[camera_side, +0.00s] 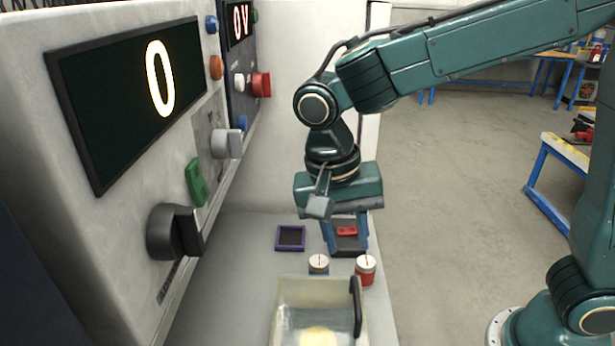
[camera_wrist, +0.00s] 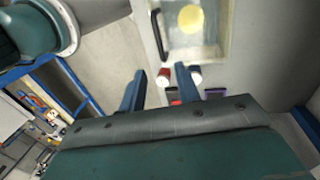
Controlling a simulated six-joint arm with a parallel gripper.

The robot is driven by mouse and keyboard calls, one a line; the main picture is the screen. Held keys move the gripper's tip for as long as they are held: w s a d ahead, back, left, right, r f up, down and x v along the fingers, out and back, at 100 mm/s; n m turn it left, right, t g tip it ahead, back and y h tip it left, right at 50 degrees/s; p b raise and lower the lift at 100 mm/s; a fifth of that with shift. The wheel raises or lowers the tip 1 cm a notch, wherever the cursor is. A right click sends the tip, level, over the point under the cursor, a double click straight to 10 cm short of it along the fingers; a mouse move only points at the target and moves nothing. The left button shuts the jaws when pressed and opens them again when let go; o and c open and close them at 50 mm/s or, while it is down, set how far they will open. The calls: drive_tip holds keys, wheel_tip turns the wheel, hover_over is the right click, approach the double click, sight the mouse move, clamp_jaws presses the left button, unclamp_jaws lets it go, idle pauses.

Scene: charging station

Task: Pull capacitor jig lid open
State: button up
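The capacitor jig, a pale box with a clear top (camera_side: 312,292), stands on the counter at the bottom of the side view. A round yellow thing (camera_side: 318,336) shows inside it. A black upright handle (camera_side: 356,306) is at its right edge. In the wrist view the handle (camera_wrist: 159,36) is at the box's left edge, beyond my fingertips. The lid looks shut, but its seam is unclear. My gripper (camera_side: 347,247) points down behind the jig, with its blue fingers apart and nothing held between them. Both fingers also show in the wrist view (camera_wrist: 160,70).
A red-bodied capacitor (camera_side: 365,270) and a dark one (camera_side: 318,265) stand between the jig and my gripper. A purple-framed pad (camera_side: 290,238) and a dark tray with a red piece (camera_side: 346,231) lie farther back. The control panel (camera_side: 120,100) walls the left side.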

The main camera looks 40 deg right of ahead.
sight(356, 289)
drive_tip(key=f, duration=0.3)
drive_tip(key=s+d+f, duration=0.1)
drive_tip(key=f, duration=0.6)
drive_tip(key=shift+s+d, duration=0.2)
clamp_jaws()
